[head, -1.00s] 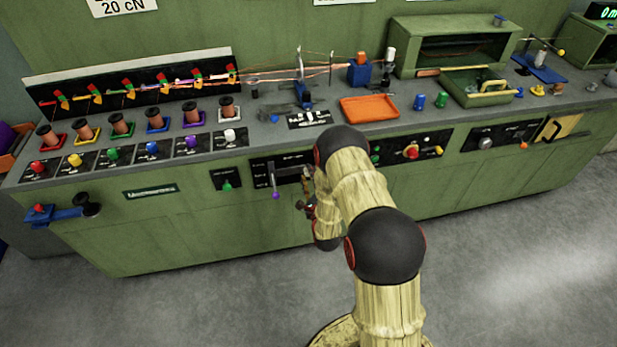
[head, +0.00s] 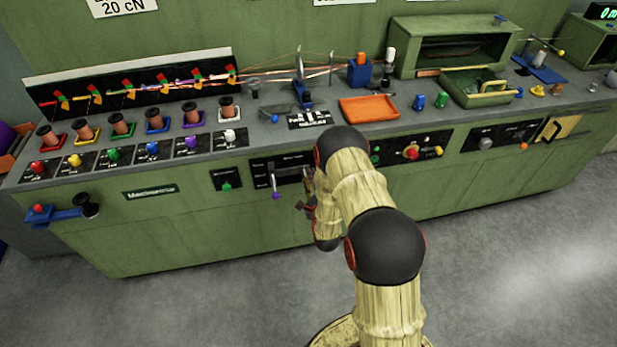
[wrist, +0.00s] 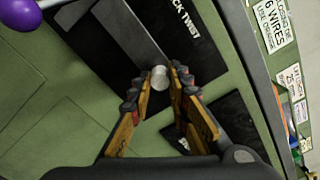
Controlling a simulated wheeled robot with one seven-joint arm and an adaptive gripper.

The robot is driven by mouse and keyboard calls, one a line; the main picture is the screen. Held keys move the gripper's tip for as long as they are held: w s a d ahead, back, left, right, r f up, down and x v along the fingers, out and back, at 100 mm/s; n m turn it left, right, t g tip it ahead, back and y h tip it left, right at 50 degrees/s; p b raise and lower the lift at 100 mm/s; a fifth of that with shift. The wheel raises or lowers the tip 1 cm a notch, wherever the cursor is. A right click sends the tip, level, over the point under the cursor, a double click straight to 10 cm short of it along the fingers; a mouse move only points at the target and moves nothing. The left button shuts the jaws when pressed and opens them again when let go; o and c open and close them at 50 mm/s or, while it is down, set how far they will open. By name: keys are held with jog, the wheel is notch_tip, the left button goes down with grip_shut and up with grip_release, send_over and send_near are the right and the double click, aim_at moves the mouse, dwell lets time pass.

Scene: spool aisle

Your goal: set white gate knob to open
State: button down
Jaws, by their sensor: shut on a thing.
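The white knob (head: 230,136) stands on a black plate at the right end of the row of coloured knobs on the bench top, below the white-based spool. Its setting is too small to read. My gripper (wrist: 160,87) is away from it, at the black front panel (head: 282,171) lower on the bench. In the wrist view, its fingers are shut on a small round grey knob (wrist: 159,77) beside lettering that seems to read "back twist". In the head view, my arm hides most of the gripper.
A lever with a purple ball (head: 276,195) hangs left of my gripper; the ball also shows in the wrist view (wrist: 20,13). An orange tray (head: 369,108) lies on the bench above. The floor in front is clear.

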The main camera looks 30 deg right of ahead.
jog(key=d, duration=0.2)
jog(key=shift+s+d, duration=0.35)
jog(key=shift+s, duration=0.05)
jog(key=c, duration=1.7)
grip_release()
jog(key=shift+o, duration=0.2)
jog(key=v, duration=1.2)
